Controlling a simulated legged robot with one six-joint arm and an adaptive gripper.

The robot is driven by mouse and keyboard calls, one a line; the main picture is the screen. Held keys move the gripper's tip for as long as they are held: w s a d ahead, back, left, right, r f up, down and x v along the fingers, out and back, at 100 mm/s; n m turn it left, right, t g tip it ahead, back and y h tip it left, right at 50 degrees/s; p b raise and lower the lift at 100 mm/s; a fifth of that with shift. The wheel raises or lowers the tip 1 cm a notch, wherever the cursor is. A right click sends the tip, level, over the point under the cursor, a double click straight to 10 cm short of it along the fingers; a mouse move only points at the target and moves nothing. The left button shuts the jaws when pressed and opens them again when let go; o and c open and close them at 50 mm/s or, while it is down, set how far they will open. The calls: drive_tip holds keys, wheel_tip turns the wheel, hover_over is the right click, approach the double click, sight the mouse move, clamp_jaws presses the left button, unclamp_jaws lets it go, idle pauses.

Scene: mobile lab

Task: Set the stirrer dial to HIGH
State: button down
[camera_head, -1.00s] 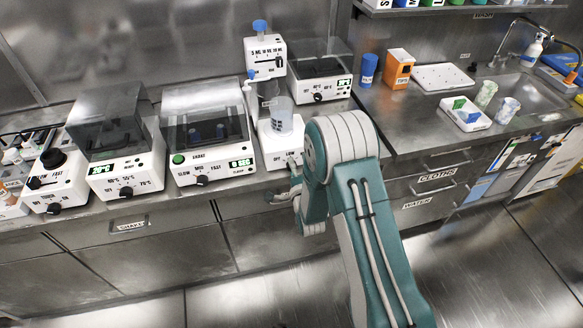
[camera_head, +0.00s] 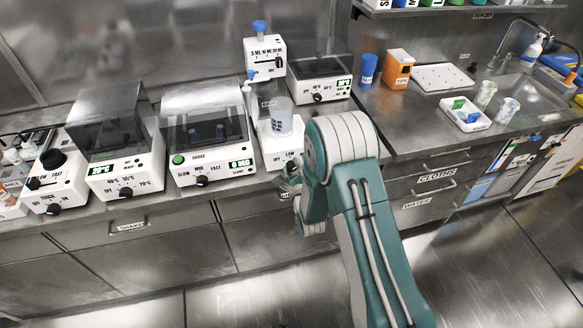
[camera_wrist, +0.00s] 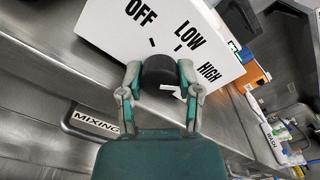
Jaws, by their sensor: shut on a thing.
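The stirrer (camera_head: 278,158) is a white unit at the counter's front edge, with a clear beaker (camera_head: 281,122) on top. In the wrist view its white front panel (camera_wrist: 108,32) reads OFF, LOW and HIGH around a black round dial (camera_wrist: 159,69). My gripper (camera_wrist: 160,76) is shut on the dial, one finger on each side. A small white mark shows at the dial's lower right; I cannot tell for sure which setting the dial points to. In the head view my gripper (camera_head: 290,178) is at the stirrer's front, partly hidden by my arm, and the dial is hidden.
A shaker (camera_head: 207,170) and lidded heating units stand left of the stirrer. Another lidded unit (camera_head: 318,86) is behind it on the right. A drawer labelled MIXING (camera_wrist: 95,123) lies below the counter. An orange box (camera_head: 398,70) and a blue container stand farther right.

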drive_tip(key=shift+s+d+f+m, duration=0.15)
drive_tip(key=shift+f+m, duration=0.25)
drive_tip(key=shift+m, duration=0.2)
drive_tip(key=shift+c, duration=1.7)
unclamp_jaws()
drive_tip(key=shift+o, duration=0.2)
drive_tip(key=shift+r, duration=0.2)
drive_tip(key=v, duration=1.1)
drive_tip(key=shift+s, duration=0.35)
drive_tip(key=shift+w, duration=0.1)
